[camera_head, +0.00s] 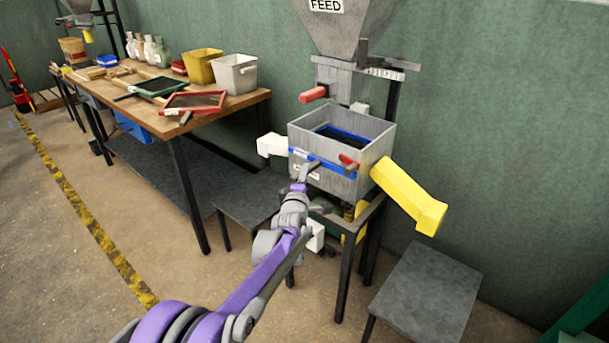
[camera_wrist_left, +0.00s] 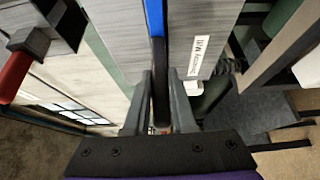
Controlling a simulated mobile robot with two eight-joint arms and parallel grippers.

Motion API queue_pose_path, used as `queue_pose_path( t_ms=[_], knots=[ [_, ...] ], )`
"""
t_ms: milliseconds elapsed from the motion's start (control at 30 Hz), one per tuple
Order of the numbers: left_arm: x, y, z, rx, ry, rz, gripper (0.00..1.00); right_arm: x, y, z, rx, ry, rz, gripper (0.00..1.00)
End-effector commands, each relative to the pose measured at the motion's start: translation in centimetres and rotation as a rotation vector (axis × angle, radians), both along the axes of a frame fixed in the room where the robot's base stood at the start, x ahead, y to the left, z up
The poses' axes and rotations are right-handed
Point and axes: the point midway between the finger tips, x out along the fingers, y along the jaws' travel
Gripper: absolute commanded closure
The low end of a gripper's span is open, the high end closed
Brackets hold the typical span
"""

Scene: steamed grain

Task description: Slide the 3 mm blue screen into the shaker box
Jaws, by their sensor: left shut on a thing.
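The grey shaker box (camera_head: 376,150) stands on a dark stand under the feed hopper. The blue screen (camera_head: 349,133) shows inside its open top, and its blue front edge (camera_head: 337,170) runs across the box's front wall. My left gripper (camera_head: 304,176) is at this front edge. In the left wrist view my left gripper (camera_wrist_left: 161,85) is shut on a dark tab of the blue screen (camera_wrist_left: 154,18), whose blue edge lies along the grey box wall. How far in the screen sits at the back is hidden. My right gripper is not in view.
A red lever (camera_head: 348,161) is on the box front. A white spout (camera_head: 272,145) and a yellow spout (camera_head: 410,196) stick out at the sides. The feed hopper (camera_head: 350,30) hangs above. A wooden table (camera_head: 215,112) at left carries a red-framed screen (camera_head: 194,102) and a green-framed screen (camera_head: 160,87).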

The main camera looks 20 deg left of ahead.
Motion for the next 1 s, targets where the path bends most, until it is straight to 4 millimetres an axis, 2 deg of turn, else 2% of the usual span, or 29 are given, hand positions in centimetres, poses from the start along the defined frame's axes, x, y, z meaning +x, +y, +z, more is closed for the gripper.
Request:
queue_pose_path(
  t_ms=[900, 933, 1000],
  knots=[
    [1.2, -0.6, 0.1, -0.001, -0.003, 0.0, 1.0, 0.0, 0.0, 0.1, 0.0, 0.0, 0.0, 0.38],
    [1.2, -0.6, 0.1, -0.001, -0.003, 0.0, 0.71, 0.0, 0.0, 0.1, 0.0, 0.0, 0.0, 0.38],
    [1.2, -0.6, 0.1, -0.001, -0.002, 0.0, 0.58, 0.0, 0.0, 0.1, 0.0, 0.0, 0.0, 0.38]
  ],
)
